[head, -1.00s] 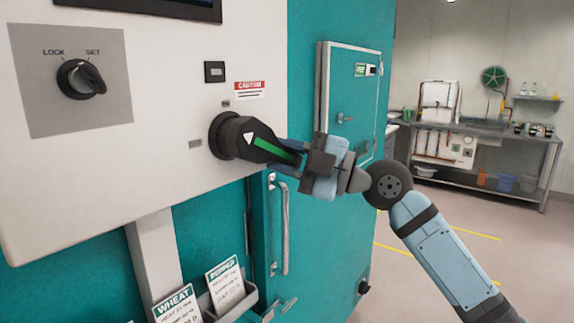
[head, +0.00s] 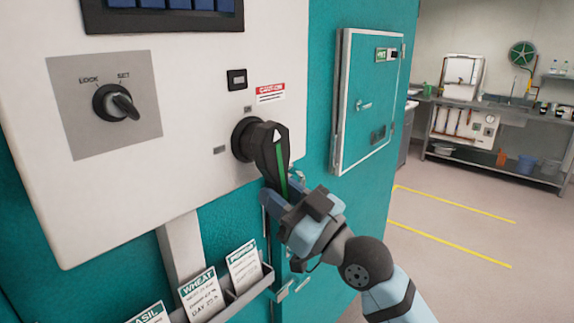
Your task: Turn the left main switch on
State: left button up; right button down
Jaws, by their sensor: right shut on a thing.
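The main switch (head: 270,148) is a black rotary handle with a white arrow and a green stripe, on the right part of the white panel. Its handle now slants steeply down, its free end low and a little to the right. My right gripper (head: 282,190) is shut on the lower end of the handle, coming from below right. The fingers partly hide the handle's end. A small label sits above the switch and another to its left; their words are too small to read surely. My left gripper is not in view.
A LOCK/SET knob (head: 116,102) is on a grey plate at the left. A red caution label (head: 270,92) is above the switch. Below, a rack (head: 248,292) holds seed cards. A teal cabinet door (head: 368,98) is at the right; open floor lies beyond.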

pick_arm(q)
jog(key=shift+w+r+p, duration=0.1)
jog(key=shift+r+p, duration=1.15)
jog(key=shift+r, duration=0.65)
pick_arm(e)
jog(key=shift+s+a+m+t+h, duration=0.25)
jog(key=shift+s+m+t, duration=0.1)
jog(key=shift+m, duration=0.45)
jog(key=shift+s+a+m+t+h, duration=0.15)
jog(key=shift+s+a+m+t, duration=0.15)
jog(key=shift+m, duration=0.5)
jog(key=shift+d, duration=0.1)
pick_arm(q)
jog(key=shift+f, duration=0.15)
pick_arm(e)
jog(key=c, duration=0.9)
grip_release()
jog(key=shift+o, duration=0.2)
jog(key=shift+f, duration=0.1)
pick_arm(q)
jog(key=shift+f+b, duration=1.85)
pick_arm(e)
jog(key=v, duration=1.3)
jog(key=shift+s+d+f, duration=0.15)
jog(key=shift+s+d, duration=0.1)
jog(key=shift+s, duration=0.05)
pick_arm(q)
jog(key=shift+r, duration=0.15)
